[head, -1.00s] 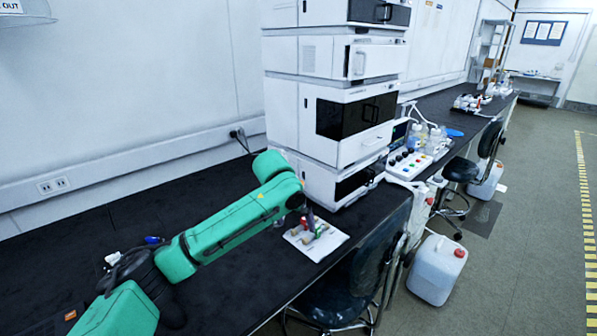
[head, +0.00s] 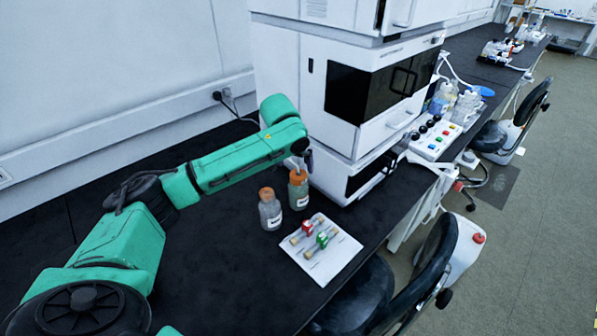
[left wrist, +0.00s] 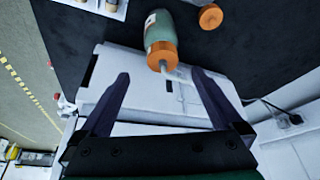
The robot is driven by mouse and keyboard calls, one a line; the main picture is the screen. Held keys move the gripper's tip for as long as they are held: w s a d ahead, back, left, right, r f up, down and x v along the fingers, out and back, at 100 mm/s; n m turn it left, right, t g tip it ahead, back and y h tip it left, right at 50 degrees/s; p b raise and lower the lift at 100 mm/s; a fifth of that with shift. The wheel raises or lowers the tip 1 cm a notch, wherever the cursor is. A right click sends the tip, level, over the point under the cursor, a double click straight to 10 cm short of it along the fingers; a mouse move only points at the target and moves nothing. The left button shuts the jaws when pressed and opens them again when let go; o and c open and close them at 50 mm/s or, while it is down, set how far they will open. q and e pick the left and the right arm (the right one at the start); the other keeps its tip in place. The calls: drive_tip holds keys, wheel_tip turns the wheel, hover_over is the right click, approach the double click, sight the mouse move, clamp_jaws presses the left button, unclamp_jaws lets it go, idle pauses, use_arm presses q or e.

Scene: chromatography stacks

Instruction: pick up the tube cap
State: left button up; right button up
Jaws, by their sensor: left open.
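The rear bottle (head: 299,197) is upright on the black bench, with an orange cap (head: 298,176). In the left wrist view this orange cap (left wrist: 161,56) has a pale tube (left wrist: 172,73) sticking out of it. A second bottle (head: 270,214) with an orange cap (head: 266,193) stands to its left; that cap also shows in the left wrist view (left wrist: 210,17). My left gripper (head: 306,161) is just above the rear bottle. In the left wrist view my left gripper (left wrist: 161,76) is open, its fingers apart on either side of the pale tube, with nothing gripped. My right gripper is out of view.
A white tray (head: 340,262) with small tubes, a red piece (head: 307,228) and a green piece (head: 322,240) lies nearer the bench's front edge. The white instrument stack (head: 330,135) stands close behind and right of my left gripper. The bench left of the bottles is clear.

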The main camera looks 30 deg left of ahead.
sight(298, 172)
use_arm(q)
drive_tip(key=w+f, duration=0.1)
drive_tip(key=w+a+f, duration=0.1)
drive_tip(key=f, duration=0.1)
drive_tip(key=p+x, duration=0.1)
drive_tip(key=x, duration=0.3)
drive_tip(key=shift+d, duration=0.15)
drive_tip(key=shift+f, duration=0.1)
drive_tip(key=shift+w, duration=0.1)
drive_tip(key=shift+c, duration=0.9)
drive_tip(key=c, duration=1.3)
drive_tip(key=shift+o, duration=0.2)
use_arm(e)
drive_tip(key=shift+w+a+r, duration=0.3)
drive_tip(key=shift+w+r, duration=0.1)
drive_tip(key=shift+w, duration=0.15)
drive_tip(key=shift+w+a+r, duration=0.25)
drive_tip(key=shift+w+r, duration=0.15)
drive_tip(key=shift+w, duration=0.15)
